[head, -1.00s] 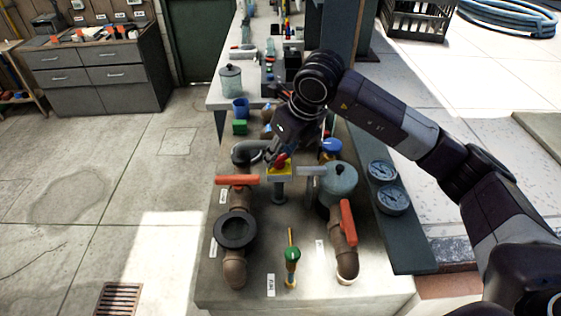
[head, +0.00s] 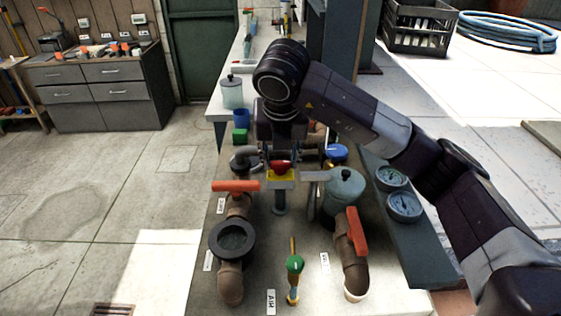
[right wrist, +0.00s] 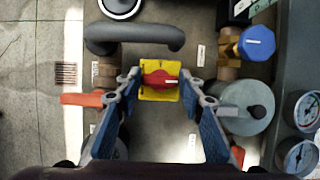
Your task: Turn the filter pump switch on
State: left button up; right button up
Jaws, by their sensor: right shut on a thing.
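The filter pump switch is a red rotary knob (head: 281,167) on a yellow plate, on a short grey post. In the right wrist view the red knob (right wrist: 160,79) has its white mark pointing right. My right gripper (head: 281,163) is behind the switch in the head view and points down at it. In the right wrist view its two fingers (right wrist: 160,76) flank the switch and are shut on it; whether they press the knob or the plate's sides is hard to tell. My left gripper is not in view.
Brown pipes with orange handles (head: 236,186) stand left and right of the switch. A grey-green lidded pot (head: 343,192), a blue-capped valve (head: 335,153) and gauges (head: 404,206) are to the right. A green-topped valve (head: 295,265) stands in front.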

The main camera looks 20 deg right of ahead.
jog(key=shift+f, duration=0.1)
dwell(0.4)
jog(key=o, duration=0.8)
jog(key=shift+s, duration=0.1)
jog(key=shift+o, duration=0.2)
jog(key=shift+r, duration=0.55)
jog(key=v, duration=1.1)
jog(key=shift+s+a, duration=0.1)
